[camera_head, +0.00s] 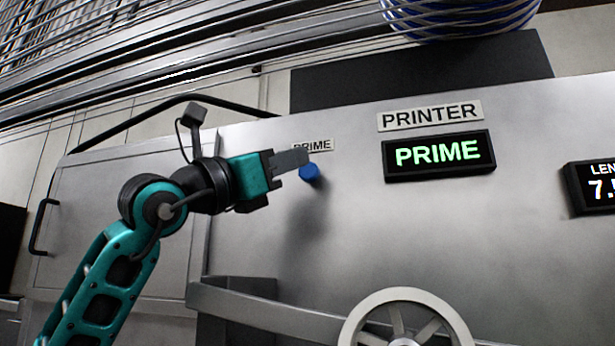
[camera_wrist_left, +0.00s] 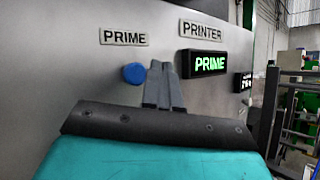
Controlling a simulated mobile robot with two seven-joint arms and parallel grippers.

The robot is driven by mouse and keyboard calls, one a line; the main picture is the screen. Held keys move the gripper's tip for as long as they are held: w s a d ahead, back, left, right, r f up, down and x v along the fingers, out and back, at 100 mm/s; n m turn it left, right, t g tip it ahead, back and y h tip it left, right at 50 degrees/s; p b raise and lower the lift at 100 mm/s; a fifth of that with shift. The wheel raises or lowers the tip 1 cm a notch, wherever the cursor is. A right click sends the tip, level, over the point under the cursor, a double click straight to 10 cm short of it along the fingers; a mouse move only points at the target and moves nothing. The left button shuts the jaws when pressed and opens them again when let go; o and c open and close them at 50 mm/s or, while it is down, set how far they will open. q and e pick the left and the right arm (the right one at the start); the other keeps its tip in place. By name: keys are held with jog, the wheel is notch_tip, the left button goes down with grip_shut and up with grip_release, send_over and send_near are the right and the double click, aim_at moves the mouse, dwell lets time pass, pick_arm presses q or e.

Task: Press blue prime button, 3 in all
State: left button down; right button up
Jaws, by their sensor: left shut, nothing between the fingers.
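The blue prime button (camera_head: 309,172) sticks out from the metal panel under a small PRIME label (camera_head: 312,145). My left gripper (camera_head: 303,155) is shut and empty, with its fingertips beside the button in the head view, partly overlapping the label. In the left wrist view the blue button (camera_wrist_left: 134,73) shows just left of the shut fingers (camera_wrist_left: 163,80); I cannot tell whether they touch it. A black display (camera_head: 438,155) reads PRIME in green letters, below a PRINTER label (camera_head: 431,115). My right gripper is not in view.
A pale handwheel (camera_head: 405,322) stands at the bottom, with a metal rail (camera_head: 270,312) to its left. A second display (camera_head: 592,186) is at the right edge. A cable coil (camera_head: 460,15) is at the top. The panel between button and wheel is clear.

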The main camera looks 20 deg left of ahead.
pick_arm(q)
jog(key=s+b, duration=0.1)
jog(key=s, duration=0.2)
jog(key=shift+a, duration=0.1)
dwell(0.4)
dwell(0.9)
dwell(0.8)
